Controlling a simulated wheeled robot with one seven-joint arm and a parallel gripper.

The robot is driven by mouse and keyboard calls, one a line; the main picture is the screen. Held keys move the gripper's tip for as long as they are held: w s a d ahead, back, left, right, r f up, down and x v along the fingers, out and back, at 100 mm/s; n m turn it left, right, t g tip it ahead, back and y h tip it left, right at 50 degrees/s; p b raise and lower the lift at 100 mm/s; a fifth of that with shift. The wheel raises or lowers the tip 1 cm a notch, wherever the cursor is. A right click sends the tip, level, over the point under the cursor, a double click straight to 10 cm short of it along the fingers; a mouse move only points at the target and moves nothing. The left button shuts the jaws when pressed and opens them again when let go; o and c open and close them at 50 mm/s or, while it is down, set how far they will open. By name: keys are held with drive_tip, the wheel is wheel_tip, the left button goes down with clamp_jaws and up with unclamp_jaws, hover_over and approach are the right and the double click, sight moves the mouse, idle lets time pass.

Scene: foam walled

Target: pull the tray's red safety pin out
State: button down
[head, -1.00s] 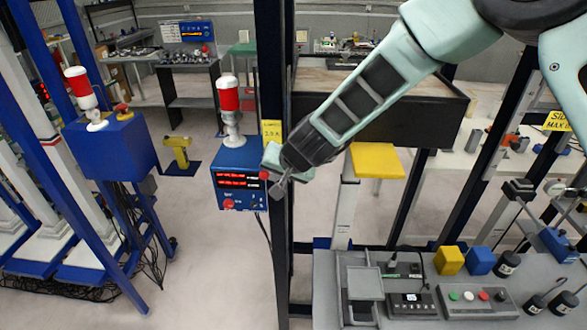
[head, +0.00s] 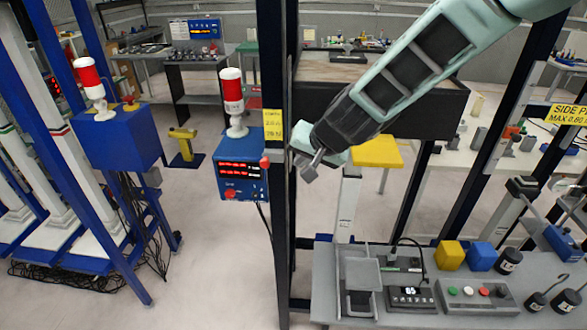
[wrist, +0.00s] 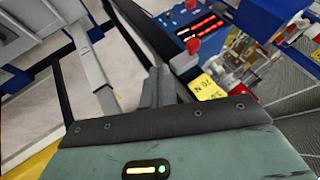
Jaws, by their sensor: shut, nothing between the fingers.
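The red safety pin's round knob (head: 265,162) shows at the left side of the dark upright post, below a yellow label (head: 272,123). The knob also shows in the wrist view (wrist: 194,45), beyond my fingers. The pin's shaft is not clear. The dark-walled tray (head: 428,108) extends behind my arm, to the right of the post. My gripper (head: 308,172) is shut and empty, right of the knob and apart from it in the picture. Its closed fingers also show in the wrist view (wrist: 157,85).
A blue control box (head: 242,177) with red displays stands just left of the post. A grey bench (head: 420,312) with switches and a button box lies below. Open floor is at left centre.

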drive_tip(key=shift+v, duration=2)
